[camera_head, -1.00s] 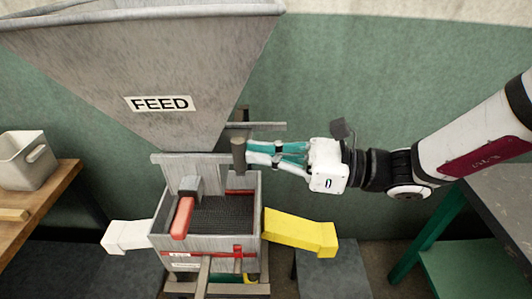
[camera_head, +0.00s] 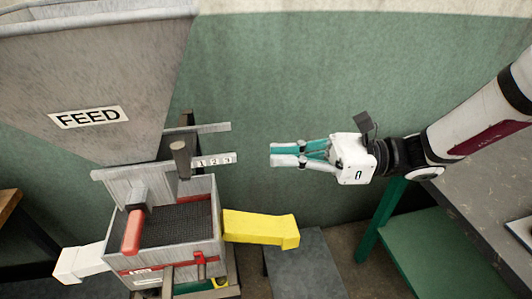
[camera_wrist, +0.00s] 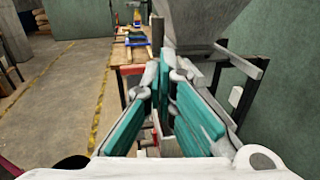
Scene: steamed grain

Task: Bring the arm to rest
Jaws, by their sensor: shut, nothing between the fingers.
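My gripper (camera_head: 274,155) is shut and empty, held in the air to the right of the feed machine. Its teal-and-grey fingers point left, toward a grey bar marked 1 2 3 (camera_head: 215,160), with a clear gap between them. In the wrist view my gripper (camera_wrist: 172,62) shows its fingers together, covering part of the machine behind. My arm reaches in from the right side of the head view.
A grey hopper labelled FEED (camera_head: 120,80) stands above a box with a dark mesh (camera_head: 178,226). A yellow chute (camera_head: 260,228) sticks out below my gripper. A grey-topped table (camera_head: 490,185) stands at the right. A green wall (camera_head: 330,70) is behind.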

